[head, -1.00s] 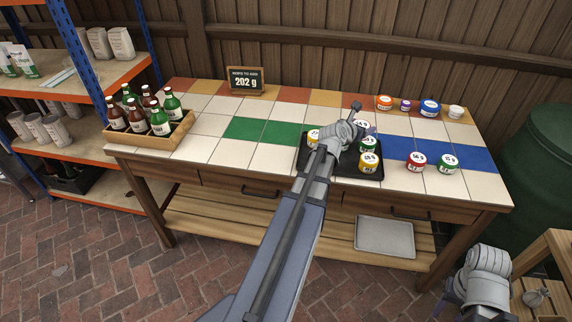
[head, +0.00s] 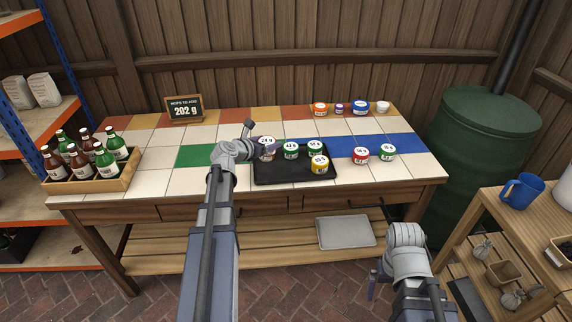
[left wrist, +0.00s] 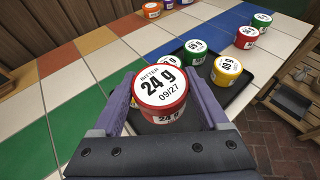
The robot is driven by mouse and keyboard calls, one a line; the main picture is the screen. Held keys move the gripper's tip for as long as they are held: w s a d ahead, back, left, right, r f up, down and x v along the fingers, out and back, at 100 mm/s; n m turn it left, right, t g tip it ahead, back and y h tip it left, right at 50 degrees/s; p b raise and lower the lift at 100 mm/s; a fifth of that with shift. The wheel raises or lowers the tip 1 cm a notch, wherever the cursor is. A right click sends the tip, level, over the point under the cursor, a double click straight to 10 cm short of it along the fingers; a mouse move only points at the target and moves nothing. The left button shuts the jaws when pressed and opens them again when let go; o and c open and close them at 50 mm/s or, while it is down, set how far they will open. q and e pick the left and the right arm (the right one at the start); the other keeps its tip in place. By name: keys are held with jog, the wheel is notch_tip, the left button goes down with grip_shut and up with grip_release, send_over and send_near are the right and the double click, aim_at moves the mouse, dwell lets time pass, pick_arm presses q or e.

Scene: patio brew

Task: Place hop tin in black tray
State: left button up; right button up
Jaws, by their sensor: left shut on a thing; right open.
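The black tray (head: 262,180) lies on the tiled table. My left gripper (head: 262,150) is shut on a red hop tin (head: 267,154) at the tray's left end. In the left wrist view the tin (left wrist: 160,88) sits upright between the fingers, its lid reading "BITTER 24 g 09/27". I cannot tell whether its base touches the tray. Two green tins, a 41 g one (head: 291,151) and another (head: 315,149), stand in the tray, with a yellow tin (head: 320,166) in front. My right gripper (head: 373,284) is open and low, in front of the table.
A red tin (head: 360,156) and a green tin (head: 386,153) stand right of the tray. A bottle crate (head: 92,184) and a 202 g sign (head: 184,109) are left.

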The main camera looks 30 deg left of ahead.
aim_at(269, 173)
pick_arm(q)
jog(key=shift+f+b, duration=4.8)
jog(key=shift+f, duration=0.15)
jog(key=shift+f, duration=0.1)
jog(key=shift+f, duration=0.15)
jog(key=o, duration=1.2)
jog(key=shift+o, duration=0.2)
